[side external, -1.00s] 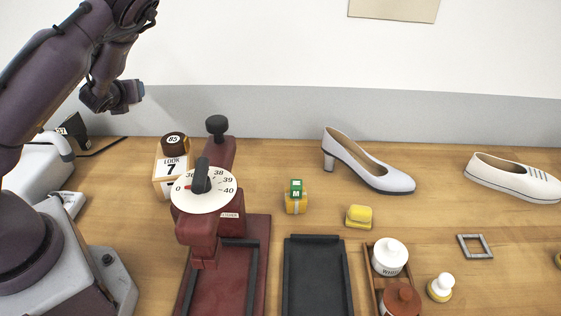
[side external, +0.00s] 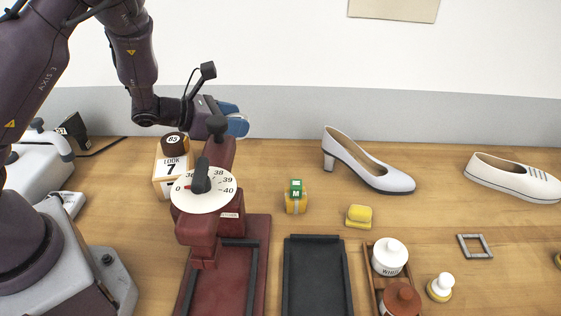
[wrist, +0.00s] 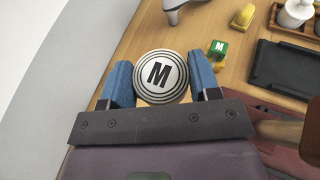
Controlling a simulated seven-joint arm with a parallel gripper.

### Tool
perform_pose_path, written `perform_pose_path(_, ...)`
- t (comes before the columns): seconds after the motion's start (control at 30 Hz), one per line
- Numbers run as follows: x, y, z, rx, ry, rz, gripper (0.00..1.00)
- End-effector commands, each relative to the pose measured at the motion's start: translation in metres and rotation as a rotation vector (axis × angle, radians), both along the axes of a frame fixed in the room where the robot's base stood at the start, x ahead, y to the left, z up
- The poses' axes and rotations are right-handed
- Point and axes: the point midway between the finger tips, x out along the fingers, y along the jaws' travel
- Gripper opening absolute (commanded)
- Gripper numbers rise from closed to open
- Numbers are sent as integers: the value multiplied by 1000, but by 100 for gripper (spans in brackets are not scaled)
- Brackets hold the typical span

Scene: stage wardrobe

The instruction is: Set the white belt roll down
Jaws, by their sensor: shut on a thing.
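The white belt roll (wrist: 161,78), with a black M and dark rings on its end, is in the wrist view between the two blue fingers of my gripper (wrist: 160,84). The gripper is shut on it. In the side view my gripper (side external: 236,119) is in the air behind the red shoe-stretching device (side external: 211,222) with the numbered dial; there the roll cannot be made out and seems hidden by the fingers.
A box marked LOOK 7 (side external: 172,178) carries a brown roll marked 85 (side external: 174,144). A yellow block with a green M top (side external: 296,197), a yellow sponge-like block (side external: 359,216), a black tray (side external: 317,278) and a pale heeled shoe (side external: 370,165) stand rightward. Bare wood lies between them.

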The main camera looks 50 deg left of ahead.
Motion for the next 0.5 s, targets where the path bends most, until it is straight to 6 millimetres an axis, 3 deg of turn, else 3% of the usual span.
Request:
perform_pose_path(0.33,3,2,-34,1,-1,3,31)
perform_pose_path(0.5,31,5,-48,2,-3,1,31)
